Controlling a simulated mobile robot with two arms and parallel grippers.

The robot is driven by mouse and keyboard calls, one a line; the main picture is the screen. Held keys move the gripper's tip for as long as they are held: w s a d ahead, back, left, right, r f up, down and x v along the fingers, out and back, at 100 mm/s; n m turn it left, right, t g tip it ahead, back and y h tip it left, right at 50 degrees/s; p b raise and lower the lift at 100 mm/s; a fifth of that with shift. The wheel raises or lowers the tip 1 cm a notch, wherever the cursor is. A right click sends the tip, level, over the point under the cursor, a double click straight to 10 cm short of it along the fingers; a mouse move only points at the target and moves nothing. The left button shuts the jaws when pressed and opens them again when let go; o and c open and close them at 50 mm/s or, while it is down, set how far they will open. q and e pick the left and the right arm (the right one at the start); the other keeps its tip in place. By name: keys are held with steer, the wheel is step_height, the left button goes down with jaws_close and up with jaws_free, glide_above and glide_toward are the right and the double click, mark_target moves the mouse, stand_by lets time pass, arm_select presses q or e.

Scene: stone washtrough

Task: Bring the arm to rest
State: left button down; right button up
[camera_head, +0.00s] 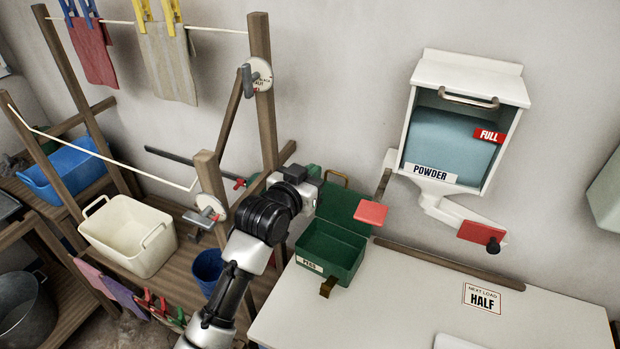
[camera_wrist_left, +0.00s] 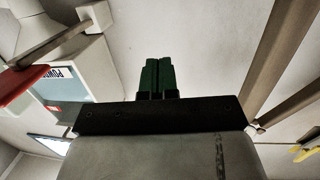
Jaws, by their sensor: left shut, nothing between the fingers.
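My left arm rises from the bottom middle of the head view, and its left gripper (camera_head: 314,170) is raised above the table's left end, just left of the green peg box's open lid. In the left wrist view the green fingers of this gripper (camera_wrist_left: 158,78) are together with nothing between them, pointing up at the pale wall. In the head view the fingers are partly hidden behind the wrist. My right gripper is in neither view.
The open green peg box (camera_head: 345,250) stands beside my left arm on the white table (camera_head: 400,305). The powder dispenser (camera_head: 465,88) hangs on the wall at right. Wooden line posts (camera_head: 262,95), a cream tub (camera_head: 128,232) and a blue bucket (camera_head: 207,268) are at left.

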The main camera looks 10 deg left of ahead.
arm_select(q)
steer(key=s+a+f+n+g+y, duration=0.1)
steer(key=s+a+f+g+y, duration=0.2)
steer(key=s+f, duration=0.45)
steer(key=s+a+f+n+g+y, duration=0.1)
steer(key=s+a+f+g, duration=0.2)
steer(key=s+a+f, duration=0.35)
steer(key=s+a+f+g+y, duration=0.1)
steer(key=s+a+f+g, duration=0.15)
steer(key=s, duration=0.85)
steer(key=s+a+f+g+y, duration=0.2)
steer(key=s+a+g, duration=0.1)
steer(key=s, duration=0.8)
step_height(320, 180, down, 30)
steer(key=g+b, duration=0.2)
steer(key=b, duration=0.1)
steer(key=s+a+f+b, duration=0.1)
steer(key=s+a+f, duration=0.1)
steer(key=s+f, duration=1.4)
steer(key=shift+s+a+f+g+b, duration=0.3)
steer(key=shift+a+f+g+b, duration=0.1)
steer(key=shift+f, duration=0.15)
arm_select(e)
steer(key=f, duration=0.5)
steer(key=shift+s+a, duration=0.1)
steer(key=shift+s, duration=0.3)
